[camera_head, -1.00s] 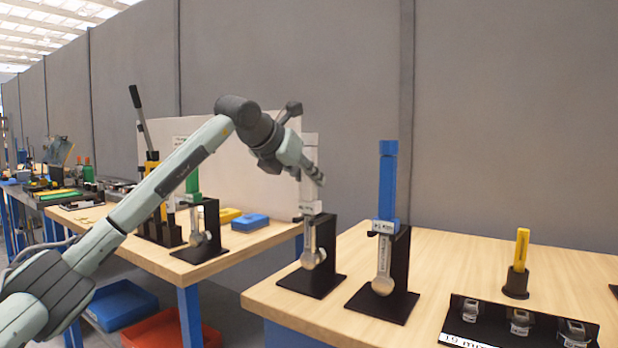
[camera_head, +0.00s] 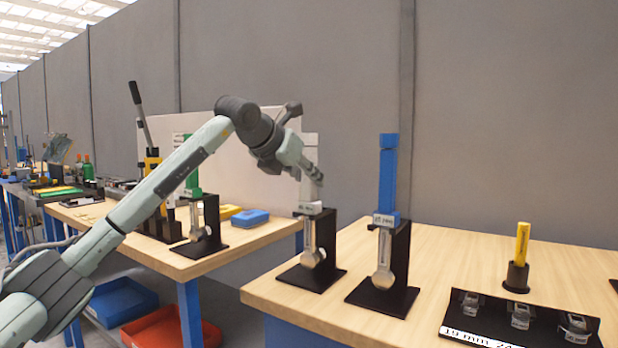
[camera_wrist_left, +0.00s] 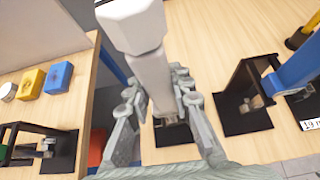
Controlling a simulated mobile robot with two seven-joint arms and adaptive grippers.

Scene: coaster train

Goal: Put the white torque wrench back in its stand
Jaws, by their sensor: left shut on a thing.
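The white torque wrench (camera_head: 309,190) is upright at its black stand (camera_head: 327,240), on the left end of the near bench. Its round metal head hangs low in front of the stand's upright. My left gripper (camera_head: 312,175) is shut on the wrench's white handle, above the stand. In the left wrist view the handle (camera_wrist_left: 150,75) runs down between the two fingers (camera_wrist_left: 157,108), with part of the black base below. The fingers hide where the wrench meets the stand, so I cannot tell if it is fully seated. My right gripper is not in view.
A blue torque wrench (camera_head: 388,175) stands in a similar black stand (camera_head: 400,250) just to the right. A yellow-handled tool (camera_head: 522,243) and a black socket tray (camera_head: 455,325) are farther right. A green wrench (camera_head: 193,180) stands on the left bench. A gap separates the benches.

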